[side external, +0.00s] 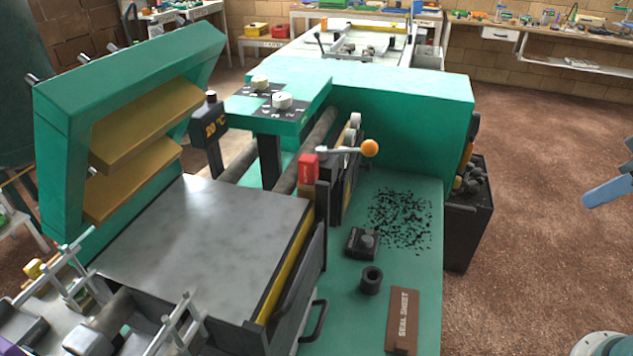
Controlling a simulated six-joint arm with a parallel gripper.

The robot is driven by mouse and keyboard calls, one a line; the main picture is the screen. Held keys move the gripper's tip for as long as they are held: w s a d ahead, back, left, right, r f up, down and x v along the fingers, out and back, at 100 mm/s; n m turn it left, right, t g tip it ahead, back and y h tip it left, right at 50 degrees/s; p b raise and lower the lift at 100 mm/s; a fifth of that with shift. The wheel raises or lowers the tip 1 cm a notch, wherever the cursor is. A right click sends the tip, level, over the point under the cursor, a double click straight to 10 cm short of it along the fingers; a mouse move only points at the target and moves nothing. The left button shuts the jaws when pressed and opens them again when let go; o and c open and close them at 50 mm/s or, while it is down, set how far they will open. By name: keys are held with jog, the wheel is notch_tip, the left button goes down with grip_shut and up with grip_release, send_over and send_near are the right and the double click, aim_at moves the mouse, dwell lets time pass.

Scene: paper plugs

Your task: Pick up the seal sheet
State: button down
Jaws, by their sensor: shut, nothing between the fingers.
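The seal sheet (403,320) is a flat brown rectangle with the pale words "SEAL SHEET" along it. It lies near the front end of the green side deck (425,285), at the bottom of the view. My gripper (588,198) shows only in part at the right edge as a blue tapered end. It is shut and empty, up and to the right of the sheet and well apart from it.
A black ring (371,279), a black knobbed block (361,242) and scattered black bits (402,218) lie on the deck behind the sheet. An orange-knobbed lever (369,148) juts over the deck. A grey plate (205,245) is at left. Brown floor (540,180) at right is open.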

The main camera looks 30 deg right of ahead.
jog(key=c, duration=2.2)
grip_release()
jog(key=c, duration=1.1)
grip_release()
jog(key=w+a+f+m+g, duration=0.3)
jog(key=w+a+f+m, duration=0.1)
jog(key=w+a+f, duration=0.4)
jog(key=a+f+m+g, duration=0.1)
jog(key=a+f, duration=0.2)
jog(key=a+f+m, duration=0.2)
jog(key=a+f, duration=0.2)
jog(key=a+f+m+g, duration=0.1)
jog(key=a+f, duration=0.3)
jog(key=shift+w+a+f+g, duration=0.1)
jog(key=shift+w+a+g, duration=0.15)
jog(key=shift+w+g, duration=0.05)
jog(key=shift+f+m, duration=0.15)
jog(key=shift+m, duration=0.15)
